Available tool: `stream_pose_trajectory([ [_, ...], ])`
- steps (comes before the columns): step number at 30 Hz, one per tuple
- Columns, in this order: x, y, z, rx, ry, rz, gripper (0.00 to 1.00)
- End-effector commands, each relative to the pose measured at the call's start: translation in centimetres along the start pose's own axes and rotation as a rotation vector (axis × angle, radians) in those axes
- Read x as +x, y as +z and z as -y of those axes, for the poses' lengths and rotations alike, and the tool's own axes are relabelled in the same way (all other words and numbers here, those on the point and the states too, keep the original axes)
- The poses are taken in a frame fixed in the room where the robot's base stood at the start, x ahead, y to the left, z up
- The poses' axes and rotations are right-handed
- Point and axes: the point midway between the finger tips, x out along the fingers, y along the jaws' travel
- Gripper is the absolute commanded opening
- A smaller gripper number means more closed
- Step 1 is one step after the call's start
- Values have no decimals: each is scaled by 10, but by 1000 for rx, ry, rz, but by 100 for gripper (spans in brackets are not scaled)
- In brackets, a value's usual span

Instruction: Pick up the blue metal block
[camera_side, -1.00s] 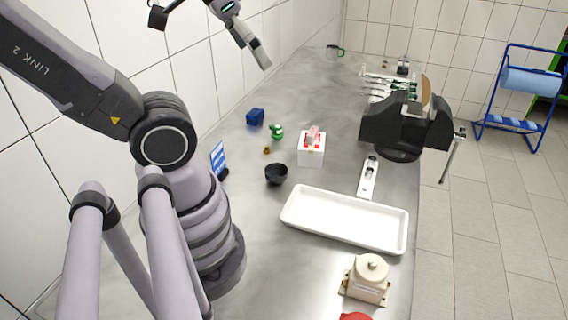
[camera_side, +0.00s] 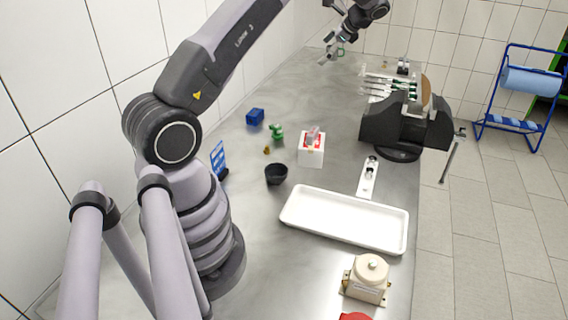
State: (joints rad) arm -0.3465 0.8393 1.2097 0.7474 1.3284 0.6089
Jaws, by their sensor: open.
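The blue metal block (camera_side: 255,116) sits on the grey metal bench near its left edge, close to the tiled wall. Nothing touches it. My gripper (camera_side: 322,61) is open and empty near the far end of the bench, above and beyond the block and to its right. It is small in the picture, and part of the wrist is cut off by the top edge.
Beside the block are a green part (camera_side: 276,132), a small brass piece (camera_side: 267,150) and a white-red box (camera_side: 311,150). A black bowl (camera_side: 276,174), white tray (camera_side: 345,219) and black vise (camera_side: 405,125) stand nearer or to the right.

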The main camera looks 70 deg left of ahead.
Motion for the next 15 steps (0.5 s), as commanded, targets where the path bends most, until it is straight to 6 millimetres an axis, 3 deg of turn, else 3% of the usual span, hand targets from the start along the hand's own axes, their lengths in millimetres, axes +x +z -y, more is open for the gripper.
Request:
stream_pose_trajectory([
  [1, 34, -14, 7, 42, 10, 62, 100],
  [5, 112, -36, 16, 149, 26, 209, 100],
  [9, 188, -49, 9, 252, 52, 346, 100],
  [12, 227, -53, -1, 307, 70, 417, 100],
  [15, 251, -54, -9, 341, 82, 461, 100],
])
